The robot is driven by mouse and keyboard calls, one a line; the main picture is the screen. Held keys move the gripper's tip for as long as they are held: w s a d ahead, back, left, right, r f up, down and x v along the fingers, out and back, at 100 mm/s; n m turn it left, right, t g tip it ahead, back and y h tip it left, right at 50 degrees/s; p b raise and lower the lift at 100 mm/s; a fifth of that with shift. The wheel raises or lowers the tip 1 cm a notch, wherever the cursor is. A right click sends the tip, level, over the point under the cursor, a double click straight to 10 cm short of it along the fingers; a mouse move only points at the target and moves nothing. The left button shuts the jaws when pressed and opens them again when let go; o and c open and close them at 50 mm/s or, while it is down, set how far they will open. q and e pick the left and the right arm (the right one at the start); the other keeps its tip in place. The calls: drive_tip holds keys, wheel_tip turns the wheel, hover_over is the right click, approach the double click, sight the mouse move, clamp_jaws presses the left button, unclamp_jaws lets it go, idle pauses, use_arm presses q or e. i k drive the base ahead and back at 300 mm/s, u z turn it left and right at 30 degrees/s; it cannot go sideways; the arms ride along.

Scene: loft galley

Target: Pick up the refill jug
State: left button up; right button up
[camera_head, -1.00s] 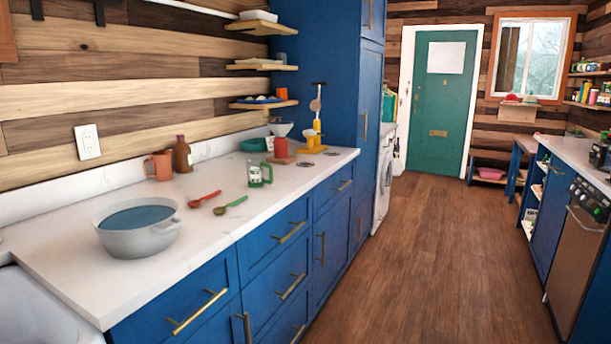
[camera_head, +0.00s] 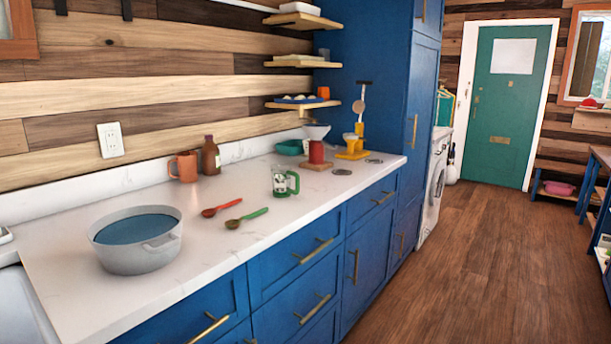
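No item is marked as the refill jug, and I cannot tell for sure which one it is. An orange-brown jug (camera_head: 184,167) with a handle stands upright near the back of the white counter, beside a brown bottle (camera_head: 210,157). A clear vessel with a green handle (camera_head: 284,181) stands upright nearer the counter's front edge. Neither of my grippers shows in the head view.
A grey pot (camera_head: 137,254) with blue contents stands on the white counter (camera_head: 60,297). A red spoon (camera_head: 221,209) and a green spoon (camera_head: 246,218) lie beside it. A red canister with a funnel (camera_head: 316,152) stands farther back. The wooden floor (camera_head: 455,265) is clear.

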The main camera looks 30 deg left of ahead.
sight(281, 174)
drive_tip(key=i, duration=3.1)
drive_tip(key=u, duration=3.55)
